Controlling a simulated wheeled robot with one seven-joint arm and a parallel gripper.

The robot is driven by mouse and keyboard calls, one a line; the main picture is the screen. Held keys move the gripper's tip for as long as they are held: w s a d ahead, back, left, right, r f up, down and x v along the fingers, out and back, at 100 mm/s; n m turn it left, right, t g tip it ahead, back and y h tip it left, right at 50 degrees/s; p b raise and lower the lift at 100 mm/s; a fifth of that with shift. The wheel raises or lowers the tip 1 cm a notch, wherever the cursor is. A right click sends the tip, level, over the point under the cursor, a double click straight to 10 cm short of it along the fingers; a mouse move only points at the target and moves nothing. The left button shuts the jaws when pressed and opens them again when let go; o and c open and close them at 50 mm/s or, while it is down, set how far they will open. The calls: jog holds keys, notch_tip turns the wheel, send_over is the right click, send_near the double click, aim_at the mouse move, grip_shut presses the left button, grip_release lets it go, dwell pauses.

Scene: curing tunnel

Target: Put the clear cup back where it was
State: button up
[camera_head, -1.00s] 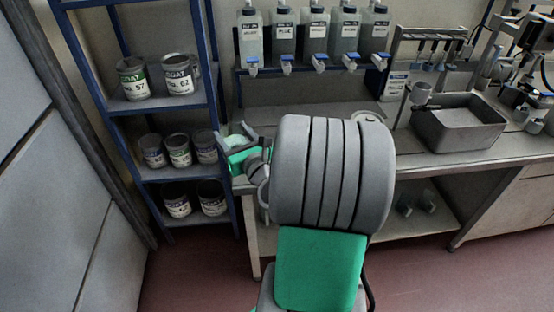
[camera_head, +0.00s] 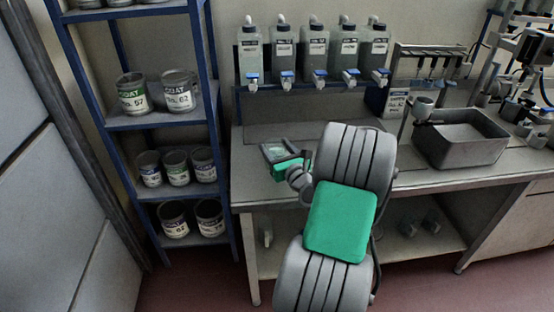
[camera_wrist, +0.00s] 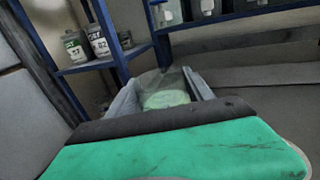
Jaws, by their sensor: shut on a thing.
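My gripper (camera_head: 274,151) is above the left part of the grey workbench (camera_head: 224,196), just right of the blue shelf rack. It is shut on the clear cup (camera_wrist: 166,92), which shows between the two fingers in the wrist view, with something pale green in or behind it. In the head view the cup is small and partly hidden by the fingers. I cannot tell whether the cup touches the bench top.
Labelled bottles with blue taps (camera_head: 314,50) hang on the wall rail. A grey basin (camera_head: 460,150) stands on the bench at right. Paint cans (camera_head: 178,92) fill the blue rack (camera_head: 160,121) at left. Small translucent items (camera_head: 409,229) stand on the under-bench shelf.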

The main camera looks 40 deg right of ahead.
aim_at(277, 156)
jog(key=shift+d+f+b, duration=0.15)
jog(key=shift+f, duration=0.8)
jog(key=shift+d+f+b, duration=0.15)
jog(key=shift+f, duration=0.75)
jog(key=shift+f, duration=0.15)
jog(key=o, duration=1.7)
